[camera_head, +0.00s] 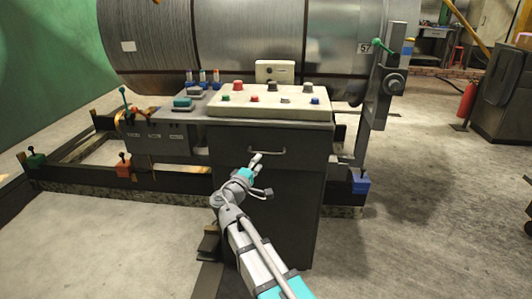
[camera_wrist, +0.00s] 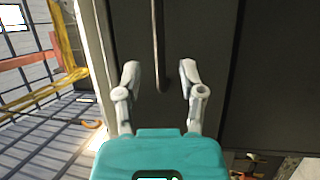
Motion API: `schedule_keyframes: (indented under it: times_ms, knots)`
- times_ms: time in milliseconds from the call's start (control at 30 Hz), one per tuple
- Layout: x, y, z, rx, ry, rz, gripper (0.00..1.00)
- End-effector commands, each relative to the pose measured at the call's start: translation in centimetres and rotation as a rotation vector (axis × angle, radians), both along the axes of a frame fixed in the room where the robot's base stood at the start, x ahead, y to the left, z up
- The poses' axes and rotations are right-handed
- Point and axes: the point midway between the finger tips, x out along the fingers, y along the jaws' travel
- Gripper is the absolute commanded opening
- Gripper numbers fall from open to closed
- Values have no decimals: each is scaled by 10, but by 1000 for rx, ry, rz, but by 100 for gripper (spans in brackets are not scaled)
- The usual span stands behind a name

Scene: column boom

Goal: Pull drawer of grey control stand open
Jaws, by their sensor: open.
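The grey control stand (camera_head: 284,215) stands in the middle of the head view, with its drawer (camera_head: 228,143) just below the button panel. The drawer front looks closed, flush with the stand. A thin bar handle (camera_head: 282,151) runs across it; in the wrist view the handle (camera_wrist: 157,45) runs from the top edge down to between the fingers. My gripper (camera_head: 256,160) is in front of the drawer, near the left end of the handle. In the wrist view my gripper (camera_wrist: 159,75) is open, one finger on each side of the handle's end. Contact cannot be told.
A sloped panel (camera_head: 268,104) with coloured buttons tops the stand. A large metal cylinder (camera_head: 250,45) lies behind it. A lever post (camera_head: 380,90) stands at right, with a blue block (camera_head: 360,182) at floor level. The floor (camera_head: 430,220) at front right is clear.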

Motion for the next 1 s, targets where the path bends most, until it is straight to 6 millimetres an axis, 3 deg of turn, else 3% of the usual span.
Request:
schedule_keyframes:
  times_ms: [100, 333, 833, 867, 1000]
  knots:
    - [19, -7, 5, 0, 0, -2, 51]
    - [41, -18, 8, 0, -1, -1, 51]
    - [50, -23, 9, 0, 0, 1, 51]
    - [50, -23, 9, 0, 0, 1, 49]
    - [49, -23, 9, 0, 0, 0, 23]
